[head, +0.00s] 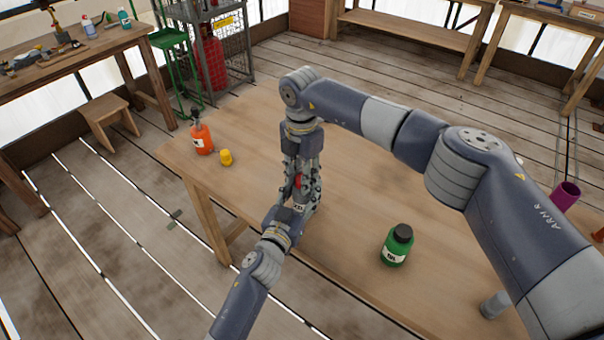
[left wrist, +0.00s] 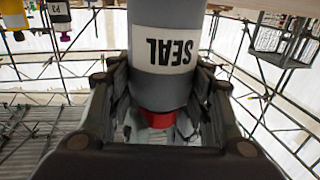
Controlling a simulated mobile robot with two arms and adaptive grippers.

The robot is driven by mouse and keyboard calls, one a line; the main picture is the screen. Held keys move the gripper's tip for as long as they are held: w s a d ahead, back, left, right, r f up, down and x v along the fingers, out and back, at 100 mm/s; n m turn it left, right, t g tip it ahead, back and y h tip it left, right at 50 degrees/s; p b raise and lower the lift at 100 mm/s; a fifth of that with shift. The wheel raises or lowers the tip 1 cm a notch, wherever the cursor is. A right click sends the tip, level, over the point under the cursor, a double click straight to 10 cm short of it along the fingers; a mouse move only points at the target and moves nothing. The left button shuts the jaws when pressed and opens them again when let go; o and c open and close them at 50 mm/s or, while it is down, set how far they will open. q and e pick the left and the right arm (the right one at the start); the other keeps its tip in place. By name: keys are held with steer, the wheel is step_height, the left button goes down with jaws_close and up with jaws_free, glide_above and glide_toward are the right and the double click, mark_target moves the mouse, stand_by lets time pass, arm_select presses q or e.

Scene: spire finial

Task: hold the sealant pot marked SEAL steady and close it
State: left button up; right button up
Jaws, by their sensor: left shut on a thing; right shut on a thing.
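The sealant pot (left wrist: 168,82) is a grey cylinder with a white label reading SEAL, upside down in the left wrist view. My left gripper (head: 297,208) is shut on the pot, which is mostly hidden by the fingers in the head view. A red cap (head: 298,181) shows above it between the fingers of my right gripper (head: 301,184), which points down and is shut on the cap. In the left wrist view the red cap (left wrist: 158,118) adjoins the pot's end. I cannot tell whether it is fully seated.
On the wooden table (head: 340,240) stand an orange bottle (head: 202,138), a yellow cap or small pot (head: 226,157) and a green bottle with a black cap (head: 397,246). A purple cylinder (head: 565,195) is at the right. The table between the grippers and green bottle is clear.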

steer(key=shift+s+d+f, duration=0.1)
steer(key=shift+f, duration=0.15)
steer(key=shift+s+d+f, duration=0.1)
steer(key=shift+f, duration=0.25)
steer(key=shift+d+r, duration=0.2)
steer(key=shift+r, duration=0.15)
stand_by(1.2)
steer(key=shift+d+f, duration=0.1)
steer(key=shift+f, duration=0.4)
stand_by(0.8)
steer(key=shift+r, duration=0.25)
steer(key=shift+s+a+r, duration=0.2)
steer(key=shift+a, duration=0.1)
stand_by(0.8)
